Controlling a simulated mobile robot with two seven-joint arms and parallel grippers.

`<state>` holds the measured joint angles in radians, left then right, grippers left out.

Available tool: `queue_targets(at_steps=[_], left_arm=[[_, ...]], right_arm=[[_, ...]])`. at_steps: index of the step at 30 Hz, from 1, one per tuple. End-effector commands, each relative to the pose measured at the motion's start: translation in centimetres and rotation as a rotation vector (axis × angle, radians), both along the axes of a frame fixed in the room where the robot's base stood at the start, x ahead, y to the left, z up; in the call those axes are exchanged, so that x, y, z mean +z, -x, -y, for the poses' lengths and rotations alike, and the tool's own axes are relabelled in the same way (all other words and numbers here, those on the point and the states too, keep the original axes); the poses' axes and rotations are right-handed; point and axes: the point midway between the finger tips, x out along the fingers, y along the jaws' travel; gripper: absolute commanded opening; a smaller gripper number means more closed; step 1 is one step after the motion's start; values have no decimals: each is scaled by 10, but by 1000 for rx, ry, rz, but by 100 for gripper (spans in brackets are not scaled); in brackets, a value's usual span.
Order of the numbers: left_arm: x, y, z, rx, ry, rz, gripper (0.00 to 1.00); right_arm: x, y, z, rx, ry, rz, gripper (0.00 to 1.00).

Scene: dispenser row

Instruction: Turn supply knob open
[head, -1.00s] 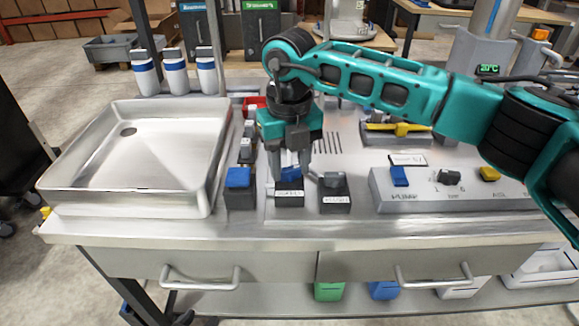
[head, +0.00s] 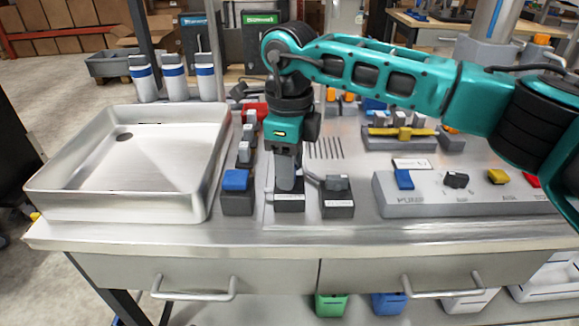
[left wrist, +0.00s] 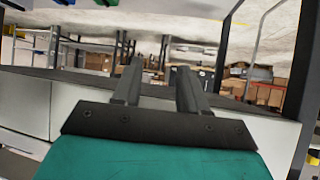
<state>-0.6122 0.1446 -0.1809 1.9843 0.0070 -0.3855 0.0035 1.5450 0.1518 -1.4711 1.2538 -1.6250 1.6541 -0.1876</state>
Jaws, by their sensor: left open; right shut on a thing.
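My right gripper (head: 287,184) points straight down over a small dark block (head: 289,204) with a white label at the front of the bench. It is shut on the knob on top of this block; its fingers now hide the knob, so its angle cannot be told. The label is too small to read. My left gripper (left wrist: 157,78) shows only in the left wrist view, open and empty, with both fingers apart.
A block with a blue top (head: 237,190) stands close left, and one with a grey lever (head: 337,196) close right. Further right is a grey control panel (head: 430,199). A metal tray (head: 120,206) fills the left side. Bottles (head: 174,77) stand behind it.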

Motion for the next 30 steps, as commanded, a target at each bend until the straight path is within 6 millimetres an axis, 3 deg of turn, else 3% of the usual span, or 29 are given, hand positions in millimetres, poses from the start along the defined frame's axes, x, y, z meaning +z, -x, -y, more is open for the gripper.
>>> queue_targets(at_steps=[12,30], left_arm=[[-2,-1,2,-3,3,1,43],[-1,-1,2,-4,5,3,43]], right_arm=[[0,0,0,243,-2,1,14],[1,0,0,303,-1,2,14]])
